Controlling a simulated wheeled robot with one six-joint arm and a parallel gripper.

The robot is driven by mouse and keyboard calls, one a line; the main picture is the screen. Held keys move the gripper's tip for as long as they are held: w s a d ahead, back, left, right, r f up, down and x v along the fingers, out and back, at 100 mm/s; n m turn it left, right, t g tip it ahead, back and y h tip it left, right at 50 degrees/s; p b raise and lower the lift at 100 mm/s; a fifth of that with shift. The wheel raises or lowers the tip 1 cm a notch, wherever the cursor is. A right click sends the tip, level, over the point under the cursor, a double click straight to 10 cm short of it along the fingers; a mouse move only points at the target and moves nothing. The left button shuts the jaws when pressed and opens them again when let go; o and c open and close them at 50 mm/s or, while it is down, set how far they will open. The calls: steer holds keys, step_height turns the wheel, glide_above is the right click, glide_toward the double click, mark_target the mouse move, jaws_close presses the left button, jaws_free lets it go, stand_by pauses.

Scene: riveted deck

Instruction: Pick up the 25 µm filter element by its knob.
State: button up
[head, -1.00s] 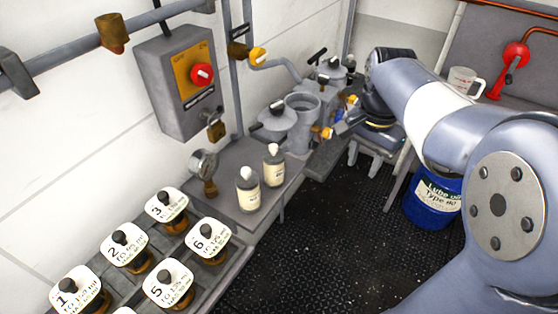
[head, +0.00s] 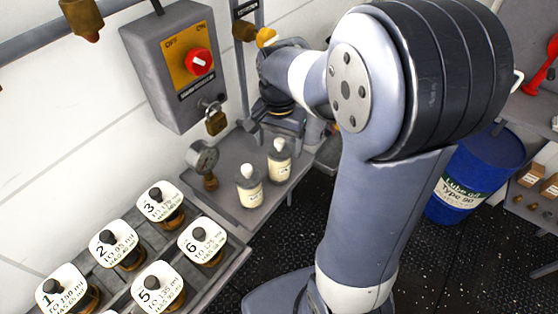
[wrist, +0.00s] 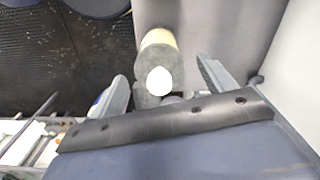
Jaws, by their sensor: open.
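Two short grey cylinders with cream label bands and white knobs stand upright on the grey bench in the head view: a front one (head: 250,190) and a rear one (head: 279,163). They look like filter elements; their printing is too small to read, so I cannot tell which is 25 µm. My gripper (head: 274,127) is just behind and above the rear one, its fingers partly hidden. In the wrist view my gripper (wrist: 166,86) is open, with a white knob (wrist: 159,80) showing between its fingers, apart from both. A second grey shape shows partly behind that cylinder.
A pressure gauge (head: 203,158) stands left of the cylinders. A switch box (head: 178,65) with a padlock is on the wall. A blue drum (head: 470,180) stands on the right. The dark floor is clear in front.

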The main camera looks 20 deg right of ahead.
steer(key=shift+f, duration=1.35)
steer(key=shift+c, duration=0.5)
steer(key=c, duration=1.3)
